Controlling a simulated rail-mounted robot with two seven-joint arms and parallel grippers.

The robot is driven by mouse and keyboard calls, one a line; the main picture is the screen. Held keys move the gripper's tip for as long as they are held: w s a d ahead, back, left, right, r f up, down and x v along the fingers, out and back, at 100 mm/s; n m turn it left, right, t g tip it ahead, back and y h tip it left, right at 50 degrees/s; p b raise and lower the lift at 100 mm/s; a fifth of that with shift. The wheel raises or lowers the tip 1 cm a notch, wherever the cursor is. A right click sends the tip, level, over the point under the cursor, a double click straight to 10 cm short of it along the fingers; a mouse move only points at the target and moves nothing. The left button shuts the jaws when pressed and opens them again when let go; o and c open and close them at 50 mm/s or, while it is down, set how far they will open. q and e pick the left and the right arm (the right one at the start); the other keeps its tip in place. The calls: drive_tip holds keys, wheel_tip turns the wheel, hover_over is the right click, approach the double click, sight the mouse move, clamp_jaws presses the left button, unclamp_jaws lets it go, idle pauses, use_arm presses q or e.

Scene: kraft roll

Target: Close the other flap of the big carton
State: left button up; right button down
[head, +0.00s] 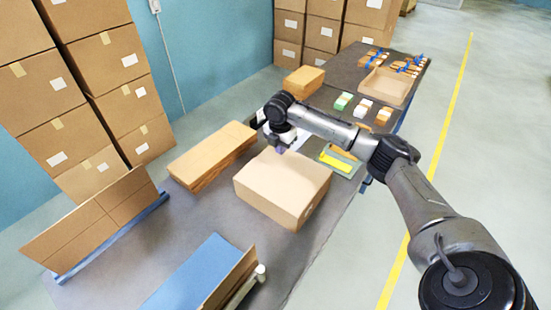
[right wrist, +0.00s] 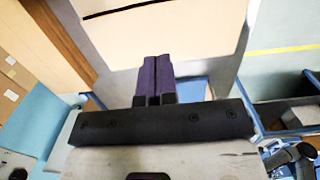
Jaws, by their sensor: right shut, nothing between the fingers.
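The big carton (head: 275,185) sits on the grey table in the middle of the head view. Its top looks flat and covered, and I see no flap standing up there. My right gripper (head: 281,150) is at the carton's far edge, pointing down, with its tips close to the top. I cannot tell whether they touch it. In the right wrist view, the purple fingers of my right gripper (right wrist: 158,62) are together and empty, in front of a pale tan carton panel (right wrist: 205,35). My left gripper is not in view.
A flat carton stack (head: 212,153) lies left of the big carton. A blue sheet (head: 190,278) and upright brown panels (head: 95,220) are nearer. A yellow-and-green item (head: 338,160), small boxes (head: 343,101) and an open tray (head: 390,84) lie beyond. Stacked cartons stand behind.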

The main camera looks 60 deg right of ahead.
sight(282, 175)
drive_tip(key=f, duration=0.4)
drive_tip(key=f+b, duration=0.1)
drive_tip(key=f, duration=0.7)
drive_tip(key=shift+s+d+b, duration=0.1)
drive_tip(key=shift+d+b, duration=0.25)
drive_tip(key=shift+d, duration=0.05)
drive_tip(key=shift+f, duration=0.2)
drive_tip(key=shift+f, duration=0.1)
